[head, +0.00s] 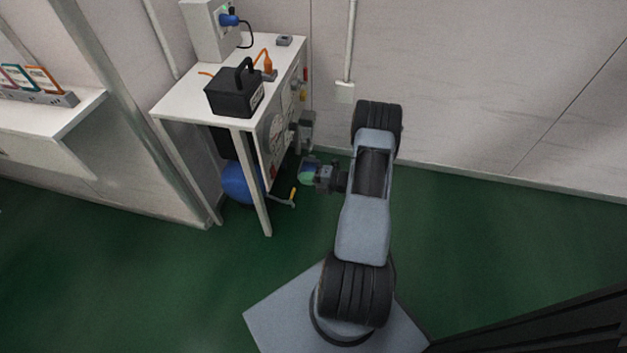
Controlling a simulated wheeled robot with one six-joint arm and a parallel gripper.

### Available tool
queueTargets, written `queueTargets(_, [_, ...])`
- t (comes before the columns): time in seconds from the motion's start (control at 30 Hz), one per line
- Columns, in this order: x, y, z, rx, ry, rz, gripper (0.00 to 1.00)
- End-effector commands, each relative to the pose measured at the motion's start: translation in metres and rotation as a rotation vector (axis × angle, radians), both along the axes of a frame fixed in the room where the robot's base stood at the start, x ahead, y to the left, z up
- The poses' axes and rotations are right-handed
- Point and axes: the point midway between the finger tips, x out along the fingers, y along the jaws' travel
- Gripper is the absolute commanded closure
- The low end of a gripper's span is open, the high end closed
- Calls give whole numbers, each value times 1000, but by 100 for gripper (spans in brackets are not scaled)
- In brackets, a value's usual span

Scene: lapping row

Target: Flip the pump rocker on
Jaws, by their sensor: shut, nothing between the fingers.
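The pump rocker cannot be told for sure at this size. A small grey box (284,41) lies on the back right of the white table and may carry a switch. The table's right side has a panel with a round dial (277,138) and small red and yellow parts (303,80), seen at a steep slant. My gripper (308,173) is shut and empty. It points left toward this panel side, below table-top height in the picture, and appears apart from it. Its tips look greenish.
The white table (180,103) bears a black box with a handle (234,92) and an orange plug (267,66). A blue rounded thing (238,184) and a yellow-tipped lever (292,196) are low down. A shelf (70,115) is at left.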

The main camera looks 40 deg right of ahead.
Motion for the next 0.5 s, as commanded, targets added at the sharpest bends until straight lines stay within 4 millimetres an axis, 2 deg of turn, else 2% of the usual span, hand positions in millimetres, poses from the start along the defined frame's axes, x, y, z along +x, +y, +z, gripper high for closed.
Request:
queueTargets(0.2, [30, 29, -8, 0, 0, 6, 100])
queueTargets(0.5, [56, 52, -11, -2, 0, 3, 100])
